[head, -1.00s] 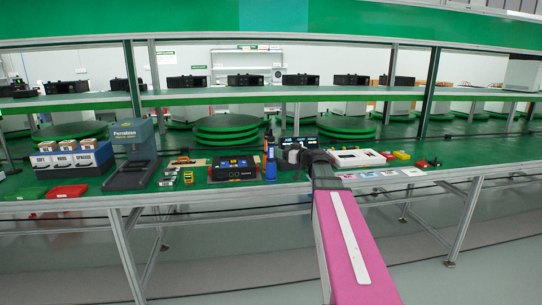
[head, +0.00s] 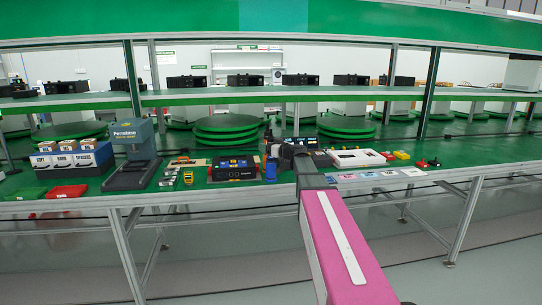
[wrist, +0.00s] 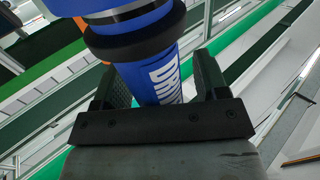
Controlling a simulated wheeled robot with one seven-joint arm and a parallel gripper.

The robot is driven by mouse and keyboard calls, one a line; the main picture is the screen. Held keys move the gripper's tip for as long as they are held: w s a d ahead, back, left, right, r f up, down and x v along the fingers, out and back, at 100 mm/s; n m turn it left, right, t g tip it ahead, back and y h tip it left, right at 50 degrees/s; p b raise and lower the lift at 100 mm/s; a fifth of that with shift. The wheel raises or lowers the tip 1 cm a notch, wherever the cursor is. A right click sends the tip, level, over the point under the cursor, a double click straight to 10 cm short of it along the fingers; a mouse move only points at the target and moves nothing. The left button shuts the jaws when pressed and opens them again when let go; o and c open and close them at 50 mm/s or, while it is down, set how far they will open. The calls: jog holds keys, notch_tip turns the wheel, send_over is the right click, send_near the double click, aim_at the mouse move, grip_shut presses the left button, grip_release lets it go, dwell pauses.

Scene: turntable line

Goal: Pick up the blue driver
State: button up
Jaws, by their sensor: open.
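The blue driver (wrist: 150,62) fills the space between the two fingers of my gripper (wrist: 158,80) in the wrist view. It has a black ring around it and white lettering on its blue body. The jaws are open, with a finger on either side. In the head view the driver (head: 271,171) stands on the green bench, partly covered by my gripper (head: 274,150), which reaches it from the right. Its lower end is hidden in the wrist view.
A black device with a screen (head: 236,168) lies just left of the driver. A white tray (head: 356,158) lies to the right, with small red and yellow pieces beyond it. A grey press stand (head: 131,175) and bins (head: 72,161) are further left. Flat cards line the front edge.

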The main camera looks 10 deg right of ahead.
grip_shut()
notch_tip(320, 180, up, 10)
dwell(0.6)
